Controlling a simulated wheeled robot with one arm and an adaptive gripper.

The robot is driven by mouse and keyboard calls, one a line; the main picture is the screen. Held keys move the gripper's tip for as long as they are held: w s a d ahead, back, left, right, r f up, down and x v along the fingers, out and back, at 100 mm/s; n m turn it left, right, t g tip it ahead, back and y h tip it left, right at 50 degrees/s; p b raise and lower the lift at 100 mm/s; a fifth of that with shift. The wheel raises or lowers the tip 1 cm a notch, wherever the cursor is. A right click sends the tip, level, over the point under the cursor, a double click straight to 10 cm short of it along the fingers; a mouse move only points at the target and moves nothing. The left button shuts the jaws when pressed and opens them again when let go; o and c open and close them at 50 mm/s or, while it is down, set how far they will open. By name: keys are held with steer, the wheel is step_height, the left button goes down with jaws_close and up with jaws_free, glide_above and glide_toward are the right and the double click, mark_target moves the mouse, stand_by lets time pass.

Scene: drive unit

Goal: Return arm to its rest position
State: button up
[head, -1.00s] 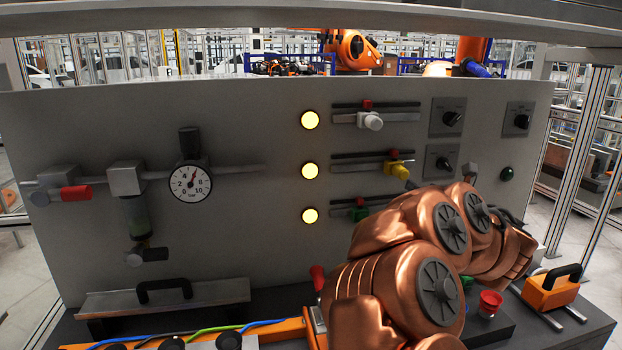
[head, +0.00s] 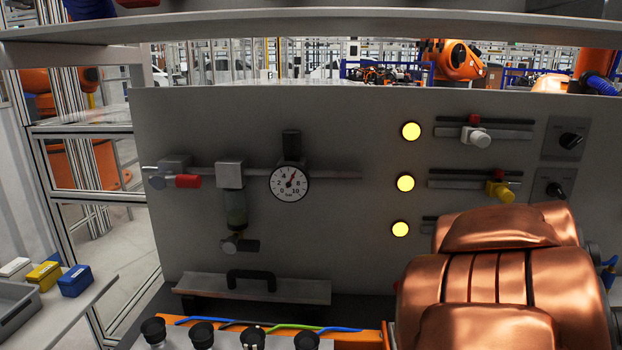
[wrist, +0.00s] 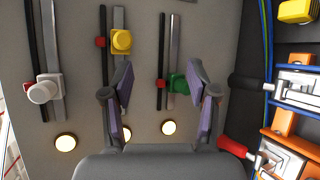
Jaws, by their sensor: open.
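My gripper (wrist: 160,100) shows in the wrist view with its two fingers spread apart and nothing between them. It faces the grey panel (head: 340,130) with the slider rails. The green slider knob (wrist: 178,84) appears between the fingertips, near the right finger; I cannot tell how far in front of them it is. The yellow knob (wrist: 121,41) is above the left finger and the white knob (wrist: 45,90) is further left. In the head view my copper-coloured arm fills the lower right and hides the gripper and the green slider's knob.
Three lit yellow lamps (head: 405,183) line the panel beside the sliders. A pressure gauge (head: 290,182) and a red-handled valve (head: 186,181) are on the left. Toggle clamps (wrist: 285,155) sit close to the gripper's right. A side table (head: 60,315) holds small boxes.

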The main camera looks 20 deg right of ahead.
steer(key=s+a+f+m+g+y, duration=0.3)
steer(key=s+a+f+m, duration=0.3)
steer(key=a, duration=0.5)
steer(key=s+a+f+m+g+y, duration=0.35)
steer(key=a+f, duration=0.45)
steer(key=a, duration=0.4)
steer(key=s+a+f+m+g+y, duration=0.1)
steer(key=s+a+f+g+y, duration=0.1)
steer(key=s+a, duration=0.5)
steer(key=s+a+f+g+y, duration=0.1)
steer(key=s+a+g+y, duration=0.1)
steer(key=s+a, duration=0.5)
steer(key=shift+s+a+f+m+g, duration=0.35)
steer(key=shift+s+a+f+g, duration=0.1)
steer(key=shift+a, duration=0.4)
steer(key=shift+y, duration=0.25)
